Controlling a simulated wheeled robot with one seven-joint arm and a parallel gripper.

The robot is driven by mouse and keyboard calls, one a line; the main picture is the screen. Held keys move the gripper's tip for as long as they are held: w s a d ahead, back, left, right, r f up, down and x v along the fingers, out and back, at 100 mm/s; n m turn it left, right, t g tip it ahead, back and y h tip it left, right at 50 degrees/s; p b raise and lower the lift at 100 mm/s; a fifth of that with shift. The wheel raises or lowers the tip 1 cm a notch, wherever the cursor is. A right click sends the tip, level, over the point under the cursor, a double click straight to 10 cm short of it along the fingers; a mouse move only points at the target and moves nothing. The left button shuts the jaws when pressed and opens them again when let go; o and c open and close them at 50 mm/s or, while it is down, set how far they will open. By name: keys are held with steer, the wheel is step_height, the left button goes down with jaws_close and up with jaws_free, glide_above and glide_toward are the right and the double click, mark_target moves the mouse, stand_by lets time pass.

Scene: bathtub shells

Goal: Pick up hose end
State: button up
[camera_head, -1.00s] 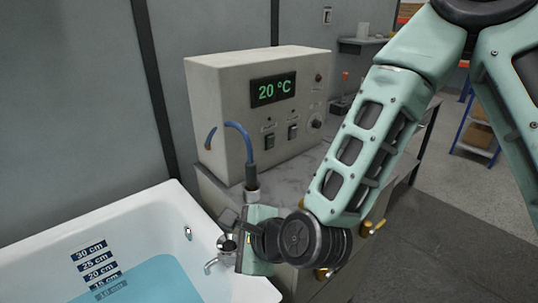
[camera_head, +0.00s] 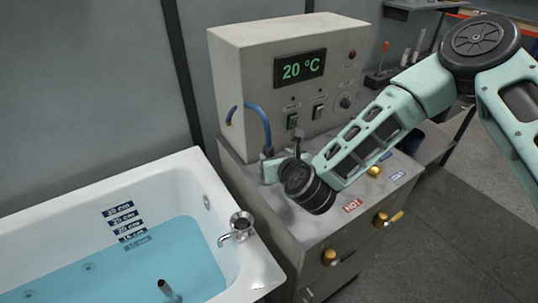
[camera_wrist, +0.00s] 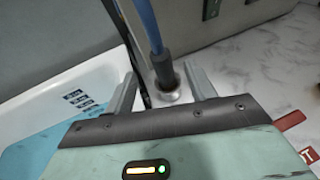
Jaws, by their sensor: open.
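The blue hose (camera_head: 258,113) leaves the left side of the control box and curves down to its dark end. In the wrist view, the black hose end (camera_wrist: 163,69) stands upright in a pale round metal holder (camera_wrist: 171,97) on the counter. My gripper (camera_wrist: 162,76) is open, with one finger left and one right of the hose end and visible gaps on both sides. In the head view, my gripper (camera_head: 270,167) is at the hose's lower end, and the wrist partly hides the holder.
The control box (camera_head: 235,70) reading 20 °C stands close behind the hose. The bathtub (camera_head: 170,170), with water and a metal tap (camera_head: 238,228), lies left.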

mark_target(270, 150)
steer(key=shift+p+x, duration=0.3)
steer(key=shift+x, duration=0.9)
steer(key=p+x, duration=0.3)
steer(key=x, duration=0.1)
steer(key=shift+w+a+f, duration=0.1)
steer(key=shift+w+f, duration=0.1)
steer(key=shift+w+a+f, duration=0.1)
steer(key=shift+w+f, duration=0.15)
steer(key=shift+w, duration=0.05)
steer(key=c, duration=1.1)
